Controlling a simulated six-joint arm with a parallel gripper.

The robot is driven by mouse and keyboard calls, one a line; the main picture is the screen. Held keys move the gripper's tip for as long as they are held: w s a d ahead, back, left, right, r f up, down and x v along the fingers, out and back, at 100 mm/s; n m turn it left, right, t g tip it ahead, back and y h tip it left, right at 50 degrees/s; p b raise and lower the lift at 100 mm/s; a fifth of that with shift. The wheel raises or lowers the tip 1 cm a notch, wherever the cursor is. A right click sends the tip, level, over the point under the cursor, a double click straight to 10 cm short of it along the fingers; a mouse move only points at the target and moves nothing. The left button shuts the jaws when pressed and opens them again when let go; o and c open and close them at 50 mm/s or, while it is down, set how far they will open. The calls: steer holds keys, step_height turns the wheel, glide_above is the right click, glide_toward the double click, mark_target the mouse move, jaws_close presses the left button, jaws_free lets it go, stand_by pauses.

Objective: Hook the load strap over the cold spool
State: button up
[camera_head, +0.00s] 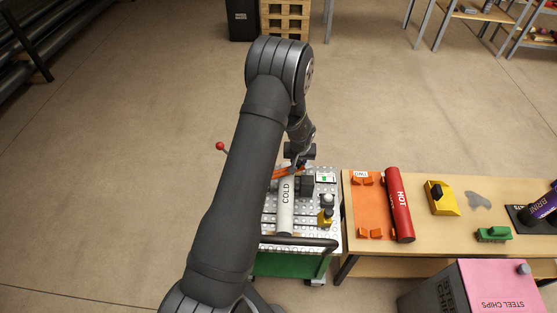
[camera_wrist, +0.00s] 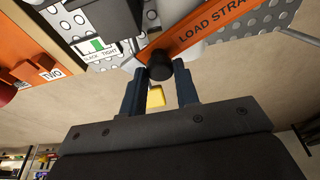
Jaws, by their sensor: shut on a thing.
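The cold spool (camera_head: 286,196) is a pale cylinder marked COLD, lying on the perforated cart top in the head view. The orange load strap (camera_head: 287,173) crosses over its far end, and its lettering shows in the wrist view (camera_wrist: 212,32). My gripper (camera_head: 299,161) is at the strap's end, just beyond the spool. In the wrist view its dark fingers (camera_wrist: 160,92) are shut on the strap's black knob (camera_wrist: 159,66). My arm hides part of the cart and the spool's left side. Whether the strap touches the spool is not clear.
A dark clamp block (camera_head: 306,184) and a yellow-based fitting (camera_head: 325,216) stand right of the spool. The bench on the right holds an orange stand plate (camera_head: 367,207), a red HOT spool (camera_head: 398,204) and a yellow block (camera_head: 441,198). A red-tipped lever (camera_head: 220,146) sticks out left.

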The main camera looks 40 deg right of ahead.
steer(key=shift+s, duration=0.15)
steer(key=shift+s+a, duration=0.5)
steer(key=shift+s, duration=0.3)
steer(key=o, duration=0.8)
steer(key=shift+c, duration=0.2)
step_height(320, 180, up, 7)
